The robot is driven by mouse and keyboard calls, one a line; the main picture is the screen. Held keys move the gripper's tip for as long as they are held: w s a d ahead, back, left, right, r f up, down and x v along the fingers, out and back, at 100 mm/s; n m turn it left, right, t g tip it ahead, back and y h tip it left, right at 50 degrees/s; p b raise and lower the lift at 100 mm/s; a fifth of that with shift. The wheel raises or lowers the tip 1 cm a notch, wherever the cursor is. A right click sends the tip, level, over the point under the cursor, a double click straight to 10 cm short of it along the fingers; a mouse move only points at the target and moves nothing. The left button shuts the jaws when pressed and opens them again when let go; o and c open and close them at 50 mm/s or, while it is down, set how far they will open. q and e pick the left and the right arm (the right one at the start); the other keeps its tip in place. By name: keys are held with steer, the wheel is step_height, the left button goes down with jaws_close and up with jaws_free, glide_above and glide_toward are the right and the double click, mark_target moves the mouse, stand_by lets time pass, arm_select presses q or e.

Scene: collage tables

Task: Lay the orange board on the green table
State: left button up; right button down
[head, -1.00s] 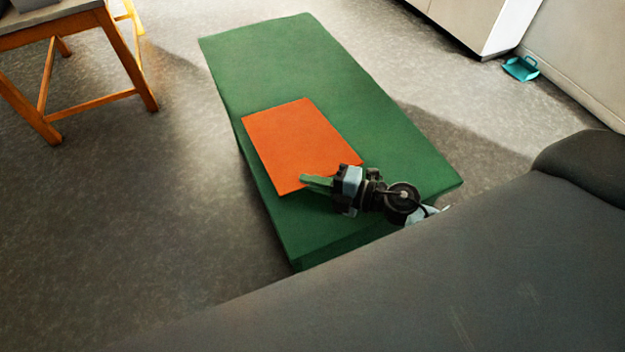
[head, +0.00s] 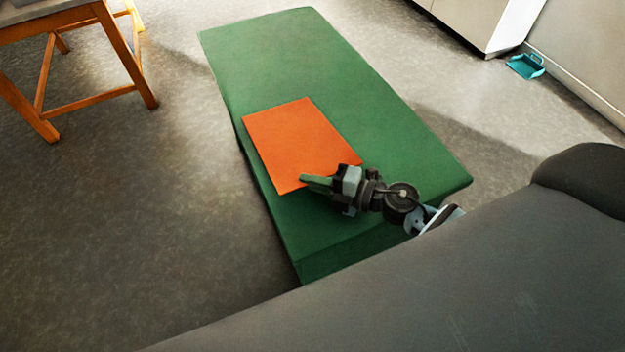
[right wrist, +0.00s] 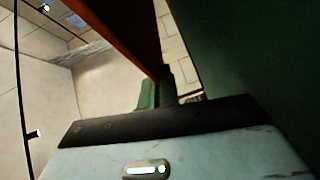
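The orange board (head: 297,140) is a flat rectangle that shows over the middle to near part of the long green table (head: 290,50). My right gripper (head: 318,183) is at the board's near edge, shut on it. In the right wrist view the board (right wrist: 122,35) is a thin slanted strip running down to the fingers (right wrist: 157,88). The green table (right wrist: 240,50) fills the right side there, with a pale gap between it and the board, so the board appears held above the top. My left gripper is in neither view.
A wooden-legged table (head: 75,20) stands at the upper left. A white cabinet (head: 480,18) and a teal dustpan (head: 525,66) are at the upper right. The green table's far part is bare, and grey floor (head: 130,220) is open to its left.

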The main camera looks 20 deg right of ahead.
steer(key=c, duration=0.8)
jaws_free()
steer(key=shift+o, duration=0.2)
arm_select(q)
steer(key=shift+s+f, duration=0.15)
arm_select(e)
steer(key=shift+f, duration=0.2)
